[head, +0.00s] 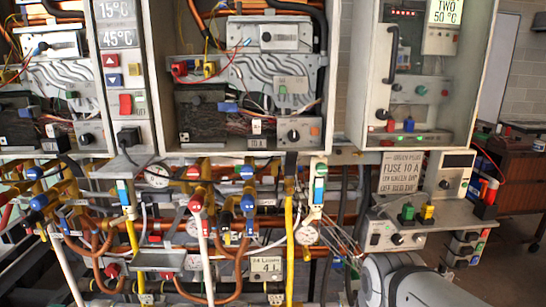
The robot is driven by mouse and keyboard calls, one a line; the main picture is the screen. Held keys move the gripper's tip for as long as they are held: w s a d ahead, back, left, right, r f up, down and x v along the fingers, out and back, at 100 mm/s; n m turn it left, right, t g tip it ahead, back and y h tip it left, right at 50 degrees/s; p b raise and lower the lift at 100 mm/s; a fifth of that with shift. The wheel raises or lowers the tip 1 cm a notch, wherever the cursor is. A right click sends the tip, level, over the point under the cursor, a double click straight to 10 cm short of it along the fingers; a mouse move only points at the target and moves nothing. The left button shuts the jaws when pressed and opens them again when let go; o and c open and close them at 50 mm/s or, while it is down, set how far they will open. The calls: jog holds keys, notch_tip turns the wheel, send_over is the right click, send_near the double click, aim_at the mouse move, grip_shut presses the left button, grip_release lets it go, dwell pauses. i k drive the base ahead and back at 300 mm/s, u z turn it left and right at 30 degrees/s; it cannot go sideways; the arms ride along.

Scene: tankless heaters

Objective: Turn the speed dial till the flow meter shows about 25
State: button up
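Several dark dials show in the head view, and I cannot tell which is the speed dial. One dial (397,239) is on a small grey box at the lower right. Another dial (444,184) is on a white box with a dark display (458,160). A third dial (293,135) is on a panel inside the middle cabinet. Round white gauges hang among the pipes, one gauge (307,235) at lower centre and one gauge (157,175) further left. Their readings are too small to read, and I cannot tell which is the flow meter. My gripper is not in view.
A grey-white arm link of mine fills the lower right. Open cabinets (158,90) with wiring stand above dense copper, yellow and white pipes with coloured valves.

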aim_at(397, 239)
jog(key=k, duration=1.3)
jog(key=z, duration=0.45)
jog(key=i, duration=1.8)
jog(key=z, duration=0.1)
